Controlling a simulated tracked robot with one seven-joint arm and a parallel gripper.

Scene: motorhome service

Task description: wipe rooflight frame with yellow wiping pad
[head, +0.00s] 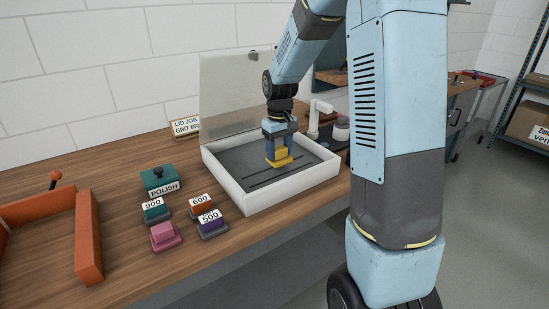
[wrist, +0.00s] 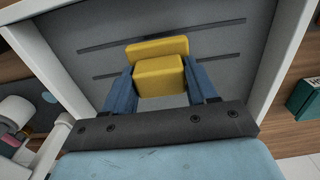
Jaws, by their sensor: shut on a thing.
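The yellow wiping pad (head: 284,161) is a block with a wider base; it also shows in the wrist view (wrist: 158,76). My gripper (head: 280,150) points down with its two blue fingers on either side of the pad's block, shut on it. The rooflight frame (head: 245,200) is a white, box-like rim around a grey panel with dark slots, and it lies on the wooden bench. The pad is inside the rim, over the grey panel; I cannot tell whether it touches the panel. A translucent lid (head: 228,95) stands open at the frame's back.
Left of the frame stand a green POLISH block (head: 160,178), pads marked 900 (head: 154,211), 600 (head: 201,205) and 500 (head: 211,225), and a pink pad (head: 165,236). A card (head: 186,126) reads "LID JOB GRIT 600". An orange holder (head: 88,235) is far left. A white dispenser (head: 316,116) stands behind right.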

